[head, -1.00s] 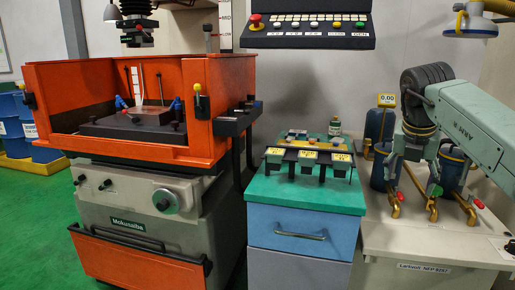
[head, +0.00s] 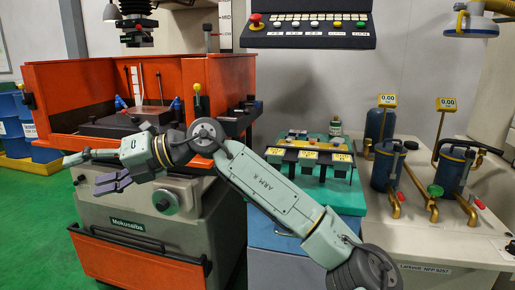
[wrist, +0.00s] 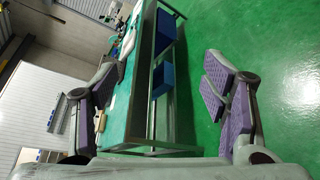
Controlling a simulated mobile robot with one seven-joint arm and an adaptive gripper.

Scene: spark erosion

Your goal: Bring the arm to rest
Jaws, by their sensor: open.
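My arm crosses the head view from the lower right to the left, in front of the blue cabinet and the orange machine. My gripper (head: 88,172) is at the left end of the arm, in front of the orange machine's front wall, its fingers pointing left. In the wrist view my gripper (wrist: 165,95) shows its purple-padded fingers wide apart, with nothing between them. It is open and empty.
The orange machine (head: 98,75) stands behind my gripper. The blue cabinet with a green top (head: 262,190) is behind my arm. Filter canisters (head: 388,168) stand at the right. In the wrist view a green-topped bench (wrist: 143,60) stands on open green floor (wrist: 205,25).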

